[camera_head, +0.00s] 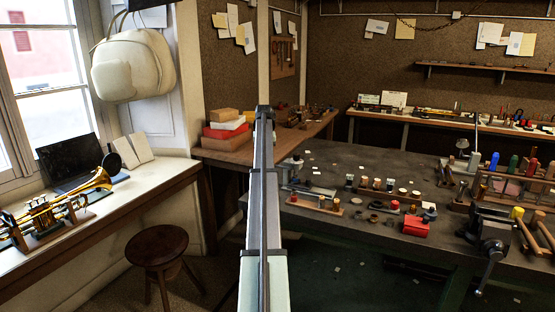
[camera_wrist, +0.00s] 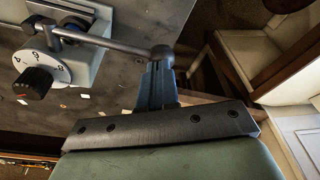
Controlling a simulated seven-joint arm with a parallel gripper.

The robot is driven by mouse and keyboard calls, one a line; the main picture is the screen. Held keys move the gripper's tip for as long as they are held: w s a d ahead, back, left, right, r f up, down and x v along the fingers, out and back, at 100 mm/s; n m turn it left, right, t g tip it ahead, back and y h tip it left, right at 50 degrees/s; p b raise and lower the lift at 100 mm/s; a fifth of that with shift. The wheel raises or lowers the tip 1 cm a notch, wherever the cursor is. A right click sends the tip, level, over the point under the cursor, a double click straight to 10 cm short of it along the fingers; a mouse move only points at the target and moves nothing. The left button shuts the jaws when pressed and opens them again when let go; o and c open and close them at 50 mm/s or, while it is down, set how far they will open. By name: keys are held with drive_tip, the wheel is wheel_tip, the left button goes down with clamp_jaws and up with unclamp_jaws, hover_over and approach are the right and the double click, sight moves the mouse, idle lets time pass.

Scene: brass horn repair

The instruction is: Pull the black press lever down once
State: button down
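In the wrist view a grey press-like device (camera_wrist: 84,62) stands at the upper left, with a white numbered dial and a black knob (camera_wrist: 34,83). A dark lever rod (camera_wrist: 112,44) runs from it to the right and ends in a dark rounded tip (camera_wrist: 162,54). My gripper (camera_wrist: 160,70) has its blue-grey fingers close together right at this tip. They seem to touch or overlap it, but whether they hold it is unclear. In the head view the device seems to be the small grey object (camera_head: 291,163) beside my arm; my fingers are hidden there.
The dark workbench (camera_head: 345,157) holds small parts, wooden blocks, a red box (camera_head: 416,226) and a vise (camera_head: 490,232). A wooden stool (camera_head: 167,248) and a light table with a brass horn (camera_head: 60,213) stand at the left. The floor shows between the tables.

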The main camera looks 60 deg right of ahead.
drive_tip(key=d+v, duration=0.1)
drive_tip(key=v, duration=0.6)
drive_tip(key=shift+w, duration=0.35)
idle(0.8)
drive_tip(key=shift+d, duration=0.1)
idle(0.3)
